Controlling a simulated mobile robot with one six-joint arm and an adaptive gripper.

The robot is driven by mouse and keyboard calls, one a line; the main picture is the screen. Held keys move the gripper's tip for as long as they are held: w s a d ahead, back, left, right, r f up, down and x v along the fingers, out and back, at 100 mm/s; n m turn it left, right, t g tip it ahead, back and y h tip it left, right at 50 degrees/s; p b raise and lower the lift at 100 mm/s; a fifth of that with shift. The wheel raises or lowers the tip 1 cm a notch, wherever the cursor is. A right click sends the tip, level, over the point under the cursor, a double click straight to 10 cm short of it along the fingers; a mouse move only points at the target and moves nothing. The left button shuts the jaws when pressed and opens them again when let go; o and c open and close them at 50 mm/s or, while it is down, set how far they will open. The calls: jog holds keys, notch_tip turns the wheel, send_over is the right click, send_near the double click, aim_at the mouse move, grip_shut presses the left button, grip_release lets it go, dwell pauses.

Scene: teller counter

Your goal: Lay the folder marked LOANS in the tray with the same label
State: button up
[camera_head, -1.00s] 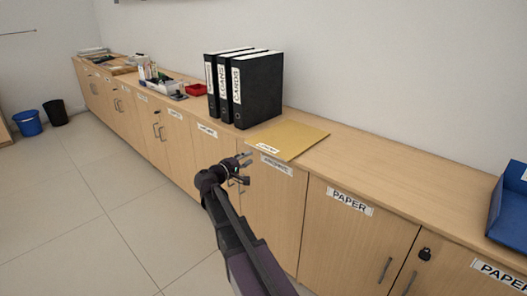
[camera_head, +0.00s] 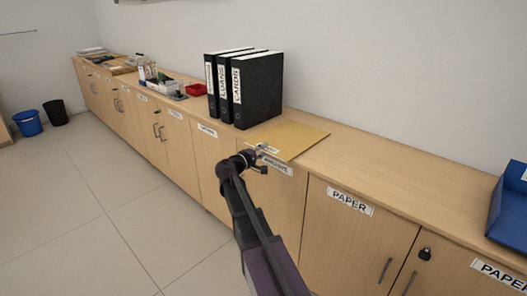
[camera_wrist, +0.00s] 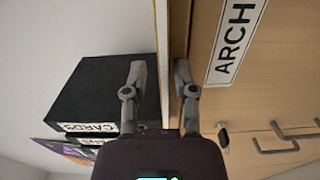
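The tan folder (camera_head: 291,138) lies flat on the cabinet top, in front of the black binders, its front edge by the counter's front edge. Its white label at the near-left corner is partly covered by my gripper and hard to read now; it looked like LOANS earlier. My gripper (camera_head: 262,158) is at that front edge. In the wrist view my gripper (camera_wrist: 160,70) is open, its fingers on either side of a thin edge; I cannot tell whether they touch it. A blue tray (camera_head: 509,207) stands at the far right, cut off by the frame; its label is unreadable.
Black binders (camera_head: 258,90), marked LOANS and CARDS among them, stand behind and left of the folder. A red tray (camera_head: 196,90) and desk items lie further left. The counter between folder and blue tray is clear. Cabinet handles (camera_head: 385,270) project below.

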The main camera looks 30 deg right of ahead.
dwell(0.3)
grip_shut()
jog(key=shift+r+p, duration=1.35)
jog(key=shift+f, duration=0.1)
jog(key=s+a+r+p, duration=0.2)
jog(key=a, duration=0.4)
jog(key=s+a+r+p, duration=0.2)
jog(key=a+r, duration=0.1)
jog(key=a, duration=0.4)
jog(key=shift+s+p, duration=0.4)
